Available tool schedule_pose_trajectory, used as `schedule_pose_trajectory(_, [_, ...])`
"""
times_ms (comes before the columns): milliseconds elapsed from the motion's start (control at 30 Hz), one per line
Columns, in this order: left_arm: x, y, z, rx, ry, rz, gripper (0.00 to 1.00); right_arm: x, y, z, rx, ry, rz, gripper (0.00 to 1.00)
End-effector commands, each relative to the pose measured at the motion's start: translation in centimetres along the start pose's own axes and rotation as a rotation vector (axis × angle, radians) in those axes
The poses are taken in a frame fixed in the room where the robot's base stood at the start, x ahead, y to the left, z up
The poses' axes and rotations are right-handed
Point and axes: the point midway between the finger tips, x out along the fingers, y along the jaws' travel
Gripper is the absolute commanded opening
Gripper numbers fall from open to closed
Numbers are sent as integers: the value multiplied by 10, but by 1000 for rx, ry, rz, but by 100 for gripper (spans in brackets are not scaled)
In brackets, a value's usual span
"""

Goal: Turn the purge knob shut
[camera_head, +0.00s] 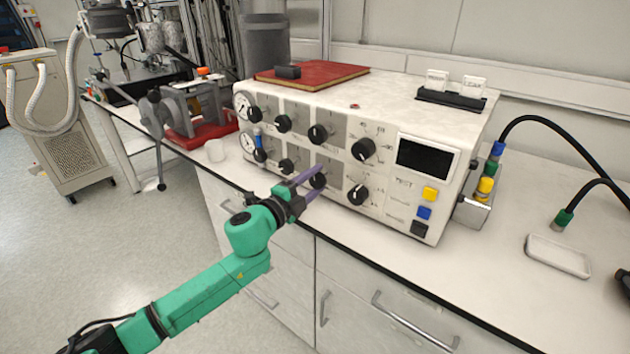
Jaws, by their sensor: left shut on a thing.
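A white control unit (390,113) stands on the bench, with two rows of black knobs on its front panel. My left gripper (317,181) reaches the lower row from the front left, its purple fingers shut on a black knob (319,181). The fingers hide part of this knob, and I cannot read its label, so I cannot tell whether it is the purge knob. Another lower knob (358,195) is to its right, and a smaller one (287,166) is to its left. My right gripper is not in view.
A red book (335,75) and a black sign holder (450,99) lie on top of the unit. A white tray (557,256) and black cables are on the bench at right. Drawer handles (405,322) stick out below.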

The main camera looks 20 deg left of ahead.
Motion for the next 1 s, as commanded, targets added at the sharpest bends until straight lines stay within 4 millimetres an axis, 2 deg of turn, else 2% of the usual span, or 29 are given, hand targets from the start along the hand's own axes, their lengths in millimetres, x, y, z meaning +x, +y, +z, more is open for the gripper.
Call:
schedule_pose_trajectory(567, [0,1,0,35,1,2,0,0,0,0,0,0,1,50])
schedule_pose_trajectory(600, [0,1,0,34,1,2,70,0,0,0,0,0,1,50])
schedule_pose_trajectory(633, [0,1,0,34,1,2,81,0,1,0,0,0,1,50])
schedule_pose_trajectory(667, [0,1,0,34,1,2,84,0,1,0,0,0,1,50])
schedule_pose_trajectory(1000, [-3,1,0,32,0,1,84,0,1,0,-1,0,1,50])
